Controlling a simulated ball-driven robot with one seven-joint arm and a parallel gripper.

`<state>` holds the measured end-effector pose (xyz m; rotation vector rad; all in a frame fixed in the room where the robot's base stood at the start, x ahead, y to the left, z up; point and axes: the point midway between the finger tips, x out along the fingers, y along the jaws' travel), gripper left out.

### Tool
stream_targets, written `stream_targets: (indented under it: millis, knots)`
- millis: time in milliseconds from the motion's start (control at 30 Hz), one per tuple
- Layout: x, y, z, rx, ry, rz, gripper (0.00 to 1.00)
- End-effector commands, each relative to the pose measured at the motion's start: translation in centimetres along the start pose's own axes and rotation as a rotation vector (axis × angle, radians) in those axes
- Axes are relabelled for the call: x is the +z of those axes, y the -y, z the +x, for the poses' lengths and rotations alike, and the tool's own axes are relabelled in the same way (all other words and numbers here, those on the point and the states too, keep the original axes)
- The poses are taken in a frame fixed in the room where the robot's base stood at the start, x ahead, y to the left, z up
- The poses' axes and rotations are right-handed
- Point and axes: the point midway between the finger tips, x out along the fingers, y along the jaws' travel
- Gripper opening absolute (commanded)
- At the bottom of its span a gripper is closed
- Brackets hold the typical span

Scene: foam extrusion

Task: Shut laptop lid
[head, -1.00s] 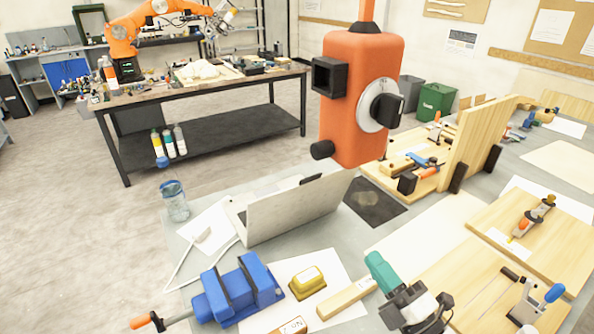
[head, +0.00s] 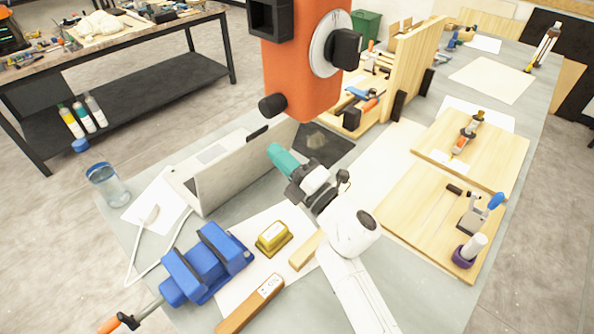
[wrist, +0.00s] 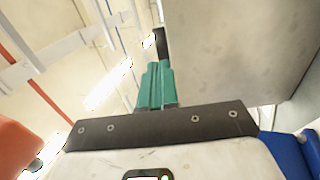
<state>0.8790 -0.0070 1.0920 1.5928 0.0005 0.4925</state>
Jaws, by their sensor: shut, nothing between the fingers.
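The laptop (head: 245,168) stands open on the grey bench in the head view, its lid upright with the plain grey back towards me and part of the keyboard side showing at its left. My gripper (head: 277,153), with teal fingers, is shut and empty by the right part of the lid, overlapping its lower right side in the picture. I cannot tell whether it touches the lid. In the wrist view the teal fingers (wrist: 154,84) are together and point upward, beside a large grey panel (wrist: 235,50), which looks like the lid.
A blue vise (head: 205,265), a yellow block (head: 273,237) and a wooden bar (head: 250,304) lie in front. Wooden boards (head: 435,220) fill the right.

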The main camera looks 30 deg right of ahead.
Motion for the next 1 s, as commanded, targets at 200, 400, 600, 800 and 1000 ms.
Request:
stream_targets:
  millis: [200,400,600,800,1000]
  knots:
    - [0.0,0.1,3.0,0.000,0.000,-0.001,0.00]
    - [0.0,0.0,3.9,0.000,0.000,0.000,0.00]
    - [0.0,0.0,4.0,0.000,0.000,0.000,0.00]
    - [0.0,0.0,4.1,0.000,0.000,-0.001,0.00]
    - [0.1,-0.2,5.2,0.001,0.001,-0.001,0.00]
